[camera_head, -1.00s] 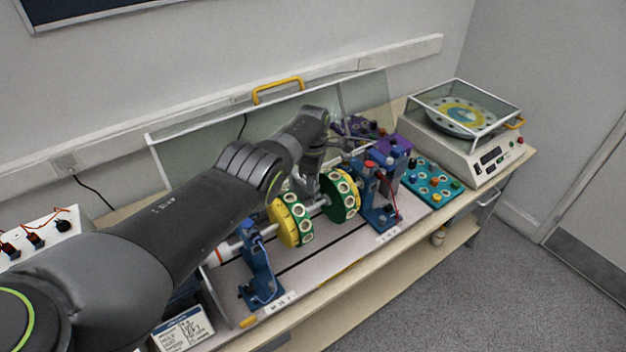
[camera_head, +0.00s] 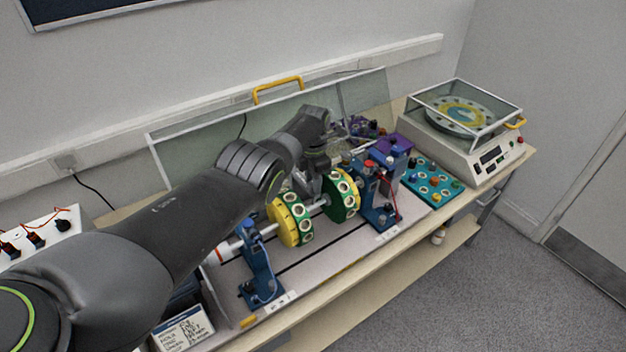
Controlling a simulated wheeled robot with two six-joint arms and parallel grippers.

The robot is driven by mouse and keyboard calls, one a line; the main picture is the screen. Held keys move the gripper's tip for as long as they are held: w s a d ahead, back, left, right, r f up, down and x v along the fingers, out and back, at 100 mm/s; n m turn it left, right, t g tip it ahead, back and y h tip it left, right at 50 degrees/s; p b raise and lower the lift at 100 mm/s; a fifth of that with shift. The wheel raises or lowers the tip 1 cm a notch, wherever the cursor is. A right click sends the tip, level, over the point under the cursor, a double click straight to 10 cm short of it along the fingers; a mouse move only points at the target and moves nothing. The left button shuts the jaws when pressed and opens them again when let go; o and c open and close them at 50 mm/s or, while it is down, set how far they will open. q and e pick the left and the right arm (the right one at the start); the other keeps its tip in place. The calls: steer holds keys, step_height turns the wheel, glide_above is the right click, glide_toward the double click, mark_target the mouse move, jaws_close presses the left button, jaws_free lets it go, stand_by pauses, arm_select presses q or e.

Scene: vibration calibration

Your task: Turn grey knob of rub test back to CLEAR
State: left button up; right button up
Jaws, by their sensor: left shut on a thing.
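My left arm reaches in from the left over the rotor rig. My left gripper (camera_head: 352,150) is behind the green disc, beside the right blue pedestal (camera_head: 378,200) with its purple block (camera_head: 391,148). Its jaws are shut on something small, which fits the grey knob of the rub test. The knob is hidden by the jaws and wrist, so its pointer and the CLEAR mark cannot be read. A yellow disc (camera_head: 288,220) and a green disc (camera_head: 342,195) sit on the rig's shaft. My right gripper is not in view.
A clear guard with a yellow handle (camera_head: 278,88) stands tilted behind the rig. A teal panel (camera_head: 433,186) with knobs and a white machine (camera_head: 468,152) under a clear cover stand to the right. A left blue pedestal (camera_head: 262,275) is near the front edge.

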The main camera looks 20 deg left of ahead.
arm_select(q)
steer(key=shift+w+r, duration=0.15)
steer(key=shift+r, duration=0.05)
stand_by(0.4)
steer(key=o, duration=0.7)
steer(key=shift+o, duration=1.3)
steer(key=shift+f, duration=0.1)
